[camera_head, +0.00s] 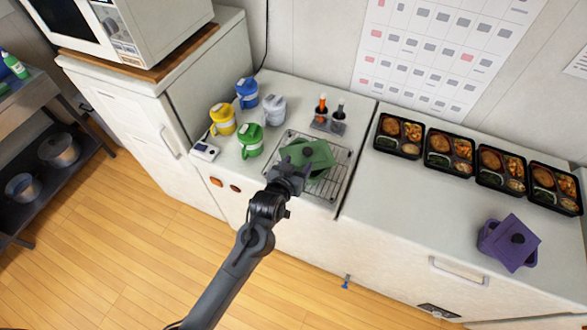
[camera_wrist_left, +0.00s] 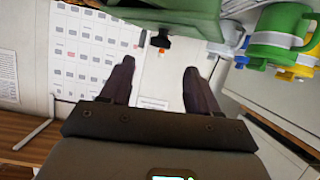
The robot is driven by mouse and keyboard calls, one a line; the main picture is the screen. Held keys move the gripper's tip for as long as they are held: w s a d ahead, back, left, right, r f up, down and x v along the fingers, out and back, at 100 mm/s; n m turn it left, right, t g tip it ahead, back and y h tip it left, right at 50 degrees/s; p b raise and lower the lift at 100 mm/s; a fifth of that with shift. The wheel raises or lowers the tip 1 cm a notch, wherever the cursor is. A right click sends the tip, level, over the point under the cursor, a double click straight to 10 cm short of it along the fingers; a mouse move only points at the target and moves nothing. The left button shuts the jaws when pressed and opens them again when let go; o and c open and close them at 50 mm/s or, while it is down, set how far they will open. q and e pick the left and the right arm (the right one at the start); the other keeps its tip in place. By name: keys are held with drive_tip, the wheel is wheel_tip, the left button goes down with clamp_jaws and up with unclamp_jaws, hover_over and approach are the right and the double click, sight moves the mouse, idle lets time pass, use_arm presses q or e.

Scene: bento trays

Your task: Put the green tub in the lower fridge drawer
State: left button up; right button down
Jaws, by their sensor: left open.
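The green tub (camera_head: 318,152) sits on a wire rack (camera_head: 333,185) on the counter, with a green lid on it that looks tilted. My left gripper (camera_head: 291,168) is at the tub's near left side, its fingers apart. In the left wrist view the green tub (camera_wrist_left: 175,12) shows at the top edge, beyond the open fingers of the left gripper (camera_wrist_left: 160,68), and nothing is between them. A counter front with a pale drawer handle (camera_head: 460,271) is at lower right and looks shut. I cannot tell which drawer is the lower fridge one. My right gripper is not in view.
Yellow (camera_head: 222,119), green (camera_head: 250,140), blue (camera_head: 246,92) and white (camera_head: 273,109) mugs stand left of the rack. Several bento trays (camera_head: 450,149) line the right counter. A purple tub (camera_head: 487,245) with a tilted lid is near the front edge. The floor ahead is clear.

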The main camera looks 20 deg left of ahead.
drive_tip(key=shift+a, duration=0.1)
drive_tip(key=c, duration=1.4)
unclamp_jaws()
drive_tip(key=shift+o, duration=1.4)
use_arm(q)
drive_tip(key=s+a+f+m+g, duration=0.1)
drive_tip(key=s+g, duration=0.4)
drive_tip(key=s, duration=1)
drive_tip(key=s+a+f+m+g, duration=0.1)
drive_tip(key=s+f+m+g, duration=0.1)
drive_tip(key=s, duration=1.4)
drive_tip(key=f+g, duration=0.1)
drive_tip(key=g, duration=0.1)
drive_tip(key=shift+s+f+g+h, duration=0.2)
drive_tip(key=shift+f+g+h, duration=0.1)
drive_tip(key=shift+f+g, duration=0.1)
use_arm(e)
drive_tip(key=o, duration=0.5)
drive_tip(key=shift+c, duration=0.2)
use_arm(q)
drive_tip(key=shift+a, duration=0.1)
